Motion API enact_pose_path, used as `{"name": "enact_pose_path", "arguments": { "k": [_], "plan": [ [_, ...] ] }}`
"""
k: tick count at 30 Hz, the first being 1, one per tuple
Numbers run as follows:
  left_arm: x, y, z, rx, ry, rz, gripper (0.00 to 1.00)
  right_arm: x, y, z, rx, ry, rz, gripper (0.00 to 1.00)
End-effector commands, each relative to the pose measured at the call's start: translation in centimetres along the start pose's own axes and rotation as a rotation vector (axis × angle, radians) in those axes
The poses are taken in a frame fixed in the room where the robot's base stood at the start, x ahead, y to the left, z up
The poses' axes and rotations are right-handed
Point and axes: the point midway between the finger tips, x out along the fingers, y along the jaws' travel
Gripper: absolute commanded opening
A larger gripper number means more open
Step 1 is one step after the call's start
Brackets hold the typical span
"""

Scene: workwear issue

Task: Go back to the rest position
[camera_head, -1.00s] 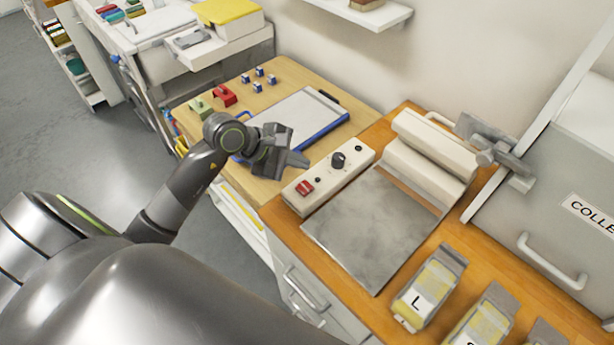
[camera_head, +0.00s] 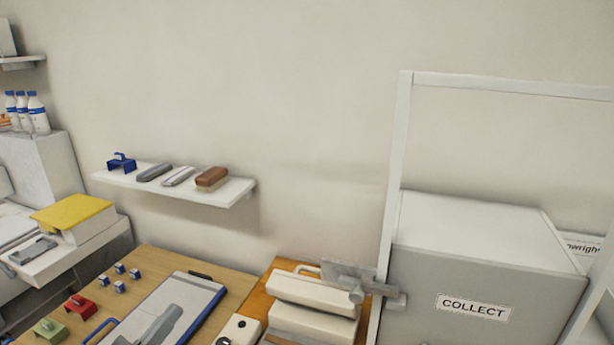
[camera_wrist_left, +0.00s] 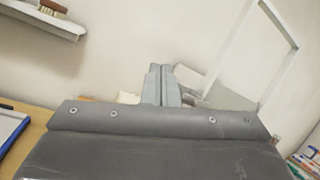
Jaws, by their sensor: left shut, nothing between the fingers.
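My left gripper (camera_head: 158,328) shows at the bottom of the head view, over the lower part of a blue-edged clipboard (camera_head: 190,295) on the light wooden table. Only its finger end is in the picture; the rest of the arm is below the edge. In the left wrist view the gripper's two grey fingers (camera_wrist_left: 162,86) stand side by side, closed, with nothing between them. My right gripper is in neither view.
A cream press-like machine (camera_head: 312,292) stands on the orange wooden top beside a grey box marked COLLECT (camera_head: 480,275). A wall shelf (camera_head: 225,192) holds a brush (camera_head: 212,179) and other items. Red (camera_head: 79,306) and green (camera_head: 48,329) pieces lie left of the clipboard.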

Motion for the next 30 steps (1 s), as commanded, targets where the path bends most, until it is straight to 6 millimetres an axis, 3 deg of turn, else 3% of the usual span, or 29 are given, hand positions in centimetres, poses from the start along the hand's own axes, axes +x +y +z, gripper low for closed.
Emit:
{"name": "enact_pose_path", "arguments": {
  "k": [6,10,13,17,21,26,30],
  "plan": [
    [-3.6,3.7,3.6,-0.47,-0.309,0.243,0.0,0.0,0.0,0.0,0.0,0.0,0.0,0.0],
    [-6.8,6.5,3.9,-0.745,-0.481,0.404,0.0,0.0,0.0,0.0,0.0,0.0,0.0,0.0],
    [-9.7,8.5,3.0,-0.952,-0.607,0.541,0.0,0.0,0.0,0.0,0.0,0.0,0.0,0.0],
    [-13.8,10.4,0.6,-1.209,-0.764,0.734,0.0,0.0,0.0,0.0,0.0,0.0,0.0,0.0],
    [-18.5,11.0,-3.2,-1.464,-0.922,0.968,0.0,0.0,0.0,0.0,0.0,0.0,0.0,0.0],
    [-23.5,9.5,-8.2,-1.709,-1.079,1.262,0.0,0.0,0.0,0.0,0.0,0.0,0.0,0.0],
    [-26.9,6.8,-11.9,-1.854,-1.179,1.508,0.0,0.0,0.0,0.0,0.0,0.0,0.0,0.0]
  ]
}}
